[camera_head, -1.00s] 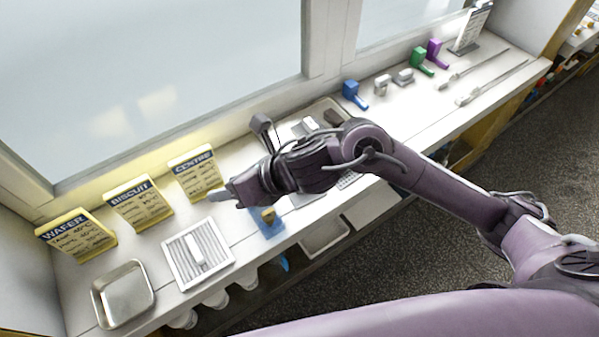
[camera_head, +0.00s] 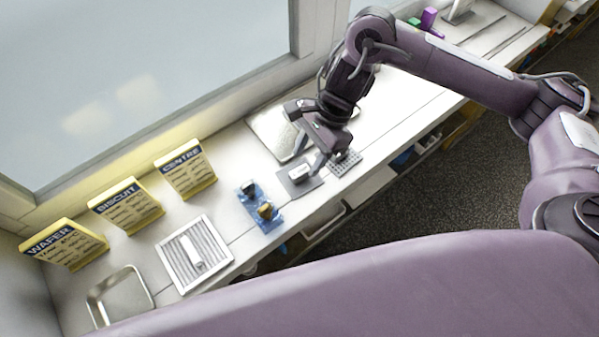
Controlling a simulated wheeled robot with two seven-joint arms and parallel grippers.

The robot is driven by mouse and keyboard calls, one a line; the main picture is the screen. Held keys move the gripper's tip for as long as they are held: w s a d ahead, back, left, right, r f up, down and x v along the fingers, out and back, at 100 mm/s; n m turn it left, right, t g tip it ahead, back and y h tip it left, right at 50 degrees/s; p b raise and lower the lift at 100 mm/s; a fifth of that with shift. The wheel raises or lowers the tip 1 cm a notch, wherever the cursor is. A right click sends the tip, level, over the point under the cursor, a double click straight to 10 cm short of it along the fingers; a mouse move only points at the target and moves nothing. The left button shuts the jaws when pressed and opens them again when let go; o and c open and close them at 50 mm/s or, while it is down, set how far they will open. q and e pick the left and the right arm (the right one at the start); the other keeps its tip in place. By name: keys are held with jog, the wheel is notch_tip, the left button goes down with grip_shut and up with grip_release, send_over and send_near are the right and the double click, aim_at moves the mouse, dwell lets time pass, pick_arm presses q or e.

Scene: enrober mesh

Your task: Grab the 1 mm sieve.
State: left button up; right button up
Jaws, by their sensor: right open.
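My right gripper (camera_head: 319,166) points down over the back part of the counter, seen from above and partly hidden by its own wrist. It is open, and I see nothing held in it. Under and beside its fingertips lies a grey plate (camera_head: 287,181) with a small white block (camera_head: 299,172) on it. Just right of the fingertips is a small grey grid plate with holes (camera_head: 345,164). I cannot read any size marking, so I cannot tell which piece is the 1 mm sieve. My left gripper is not in view.
A metal tray (camera_head: 262,127) lies behind the gripper. A blue mat (camera_head: 247,203) holds two small stamps. A white slatted rack (camera_head: 180,262), a steel tray (camera_head: 103,287) and yellow signs (camera_head: 186,171) stand left. The counter's front edge is close to the grid plate.

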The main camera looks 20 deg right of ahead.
aim_at(300, 170)
jog(key=shift+p+x, duration=0.65)
jog(key=shift+x, duration=1.35)
jog(key=shift+r, duration=0.1)
grip_shut()
